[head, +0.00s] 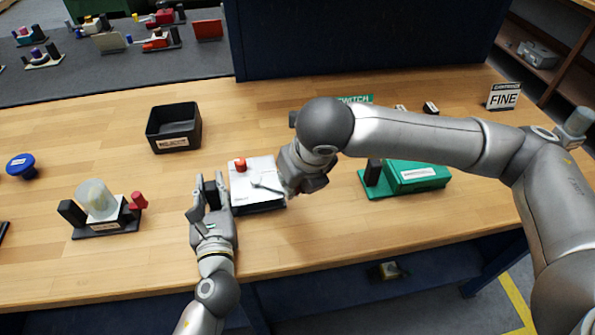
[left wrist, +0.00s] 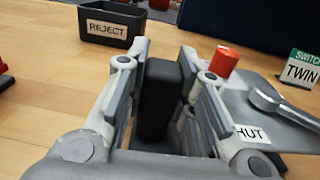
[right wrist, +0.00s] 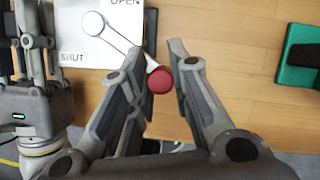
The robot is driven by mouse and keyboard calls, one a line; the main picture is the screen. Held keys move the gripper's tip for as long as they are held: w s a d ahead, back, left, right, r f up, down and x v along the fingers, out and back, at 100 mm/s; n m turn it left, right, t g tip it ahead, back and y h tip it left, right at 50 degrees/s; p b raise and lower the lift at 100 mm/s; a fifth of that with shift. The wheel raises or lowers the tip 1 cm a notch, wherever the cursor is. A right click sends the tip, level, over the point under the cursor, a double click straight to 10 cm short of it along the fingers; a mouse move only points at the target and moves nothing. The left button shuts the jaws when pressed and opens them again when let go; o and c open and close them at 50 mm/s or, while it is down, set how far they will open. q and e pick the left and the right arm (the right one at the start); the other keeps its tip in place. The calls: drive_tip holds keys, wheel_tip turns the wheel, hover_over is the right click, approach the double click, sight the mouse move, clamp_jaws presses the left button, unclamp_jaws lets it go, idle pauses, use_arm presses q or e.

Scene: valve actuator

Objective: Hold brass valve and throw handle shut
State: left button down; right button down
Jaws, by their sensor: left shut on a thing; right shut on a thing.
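The valve unit (head: 262,172) is a pale silver-white box on a dark base; no brass colour shows. A dark upright block (left wrist: 155,98) stands at its left side, and my left gripper (head: 209,186) is shut on it. A lever handle (right wrist: 122,45) runs from a round pivot on the plate to a red ball knob (right wrist: 158,80). My right gripper (right wrist: 164,62) is shut on this knob, beyond the plate's edge. The plate reads OPEN and SHUT (right wrist: 73,58). In the head view my right gripper (head: 290,190) hides the knob.
A red cylinder (left wrist: 224,62) stands on the unit. A black REJECT bin (head: 173,128) is behind left. Another fixture with a translucent dome (head: 97,200) stands left.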

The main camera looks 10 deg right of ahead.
use_arm(q)
drive_tip(key=shift+f, duration=0.2)
drive_tip(key=shift+d, duration=0.1)
use_arm(e)
drive_tip(key=s+a+m+h, duration=0.1)
drive_tip(key=s+a+m, duration=0.1)
drive_tip(key=s+a, duration=0.2)
drive_tip(key=shift+a+m, duration=0.4)
drive_tip(key=shift+a, duration=1.25)
use_arm(q)
drive_tip(key=shift+s, duration=0.1)
use_arm(e)
drive_tip(key=shift+f, duration=0.1)
drive_tip(key=c, duration=1.3)
unclamp_jaws()
drive_tip(key=shift+c, duration=0.2)
use_arm(q)
drive_tip(key=shift+f, duration=0.1)
use_arm(e)
drive_tip(key=v, duration=1.2)
drive_tip(key=shift+s, duration=0.2)
